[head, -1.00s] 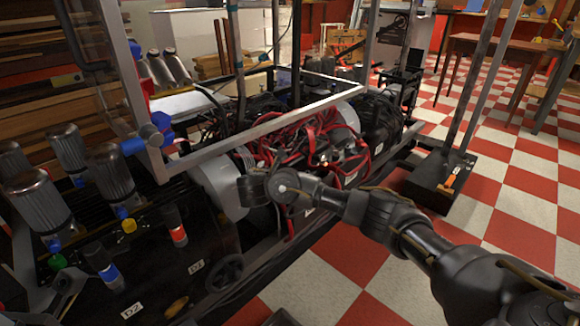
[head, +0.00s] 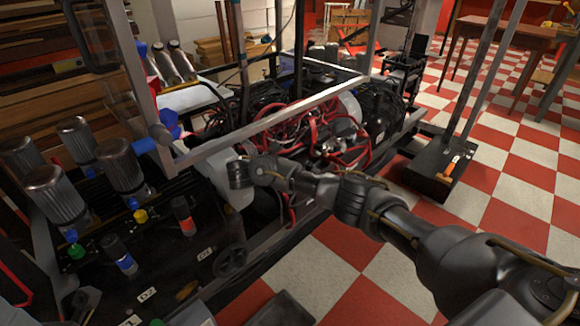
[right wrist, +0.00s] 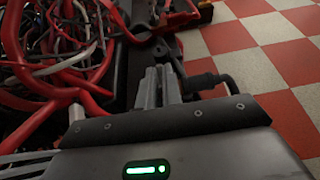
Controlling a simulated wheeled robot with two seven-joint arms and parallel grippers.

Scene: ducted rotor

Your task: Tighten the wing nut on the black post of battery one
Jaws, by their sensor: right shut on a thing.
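My right gripper (head: 240,174) comes in from the right over the front of the machine, beside a pale rounded casing (head: 217,190). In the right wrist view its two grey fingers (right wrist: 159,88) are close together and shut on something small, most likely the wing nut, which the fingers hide. A dark block with a black cable fitting (right wrist: 207,81) lies just right of the fingertips. I cannot make out the black post or battery one clearly in either view. My left gripper is not in view.
Tangled red and black cables (head: 310,130) fill the machine's middle, left of the fingers in the wrist view. A metal frame bar (head: 270,122) runs above the gripper. Several metal cylinders (head: 120,165) stand at left.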

